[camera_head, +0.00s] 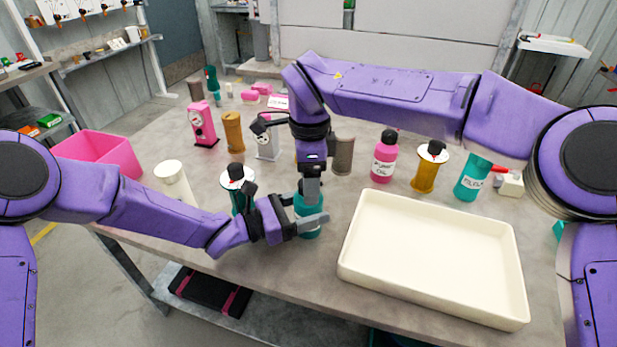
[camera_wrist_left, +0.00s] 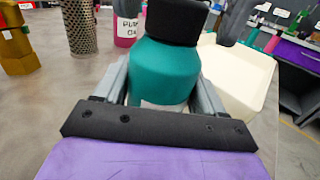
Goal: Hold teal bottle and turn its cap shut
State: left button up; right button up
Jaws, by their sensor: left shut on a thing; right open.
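The teal bottle (camera_head: 308,230) stands upright on the table near its front edge. My left gripper (camera_head: 306,221) is shut on the bottle's body from the left. In the left wrist view the bottle (camera_wrist_left: 165,72) sits between both fingers, with a black cap (camera_wrist_left: 178,20) on top. My right gripper (camera_head: 311,190) points straight down over the bottle and is open. It hides the cap in the head view. A grey finger (camera_wrist_left: 236,22) stands to the right of the cap in the wrist view; I cannot tell whether it touches.
A cream tray (camera_head: 350,262) lies just right of the bottle. Another teal pump with a white disc (camera_head: 238,180) stands close behind my left forearm. A pink bottle (camera_head: 383,160), a yellow pump (camera_head: 425,175) and a teal bottle (camera_head: 470,180) stand behind the tray. A pink bin (camera_head: 110,155) is far left.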

jog(key=c, duration=1.1)
jog(key=m, duration=0.4)
jog(key=shift+m, duration=0.4)
jog(key=m, duration=0.4)
jog(key=shift+m, duration=0.3)
jog(key=m, duration=0.4)
pick_arm(q)
jog(key=shift+s, duration=0.1)
pick_arm(e)
jog(key=shift+m, duration=2.3)
